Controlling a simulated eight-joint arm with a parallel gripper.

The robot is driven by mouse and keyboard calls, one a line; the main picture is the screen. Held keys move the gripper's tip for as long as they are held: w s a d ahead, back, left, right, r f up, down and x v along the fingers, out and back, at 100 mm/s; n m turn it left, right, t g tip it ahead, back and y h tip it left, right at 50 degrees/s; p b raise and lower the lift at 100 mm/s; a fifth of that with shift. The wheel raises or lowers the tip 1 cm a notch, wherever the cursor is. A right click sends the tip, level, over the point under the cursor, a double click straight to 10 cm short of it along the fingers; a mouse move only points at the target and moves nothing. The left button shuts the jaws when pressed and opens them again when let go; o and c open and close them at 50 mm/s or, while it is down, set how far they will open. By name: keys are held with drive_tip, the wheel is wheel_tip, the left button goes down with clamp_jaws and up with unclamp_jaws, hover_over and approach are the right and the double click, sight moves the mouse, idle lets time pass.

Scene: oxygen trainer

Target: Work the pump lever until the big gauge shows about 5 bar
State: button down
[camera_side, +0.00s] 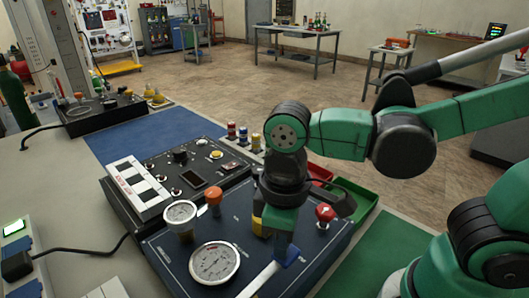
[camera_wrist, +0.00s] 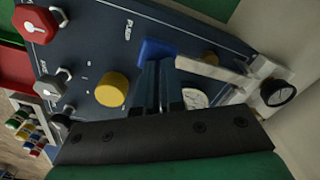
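The pump lever (camera_side: 262,278) is a pale metal bar with a blue end grip (camera_side: 288,255), at the front of the dark blue panel. In the wrist view the bar (camera_wrist: 222,72) runs from a pivot at the right to the blue grip (camera_wrist: 156,50). My gripper (camera_side: 284,243) points down at the blue grip, its tips at or touching it. In the wrist view its fingers (camera_wrist: 157,68) are close together, with the grip showing beyond them rather than clearly between them. The big gauge (camera_side: 214,262) has a white face; its needle is too small to read.
A smaller gauge (camera_side: 181,212), an orange knob (camera_side: 214,197) and a red knob (camera_side: 325,214) stand up from the panel near my gripper. A yellow knob (camera_wrist: 112,89) shows beside the fingers. A black switch box (camera_side: 180,178) lies behind; a green tray (camera_side: 352,199) is at right.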

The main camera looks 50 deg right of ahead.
drive_tip(key=shift+f, duration=0.9)
drive_tip(key=shift+r, duration=1.95)
drive_tip(key=shift+f, duration=0.1)
drive_tip(key=shift+f, duration=1.85)
drive_tip(key=shift+r, duration=1.95)
drive_tip(key=shift+f, duration=0.1)
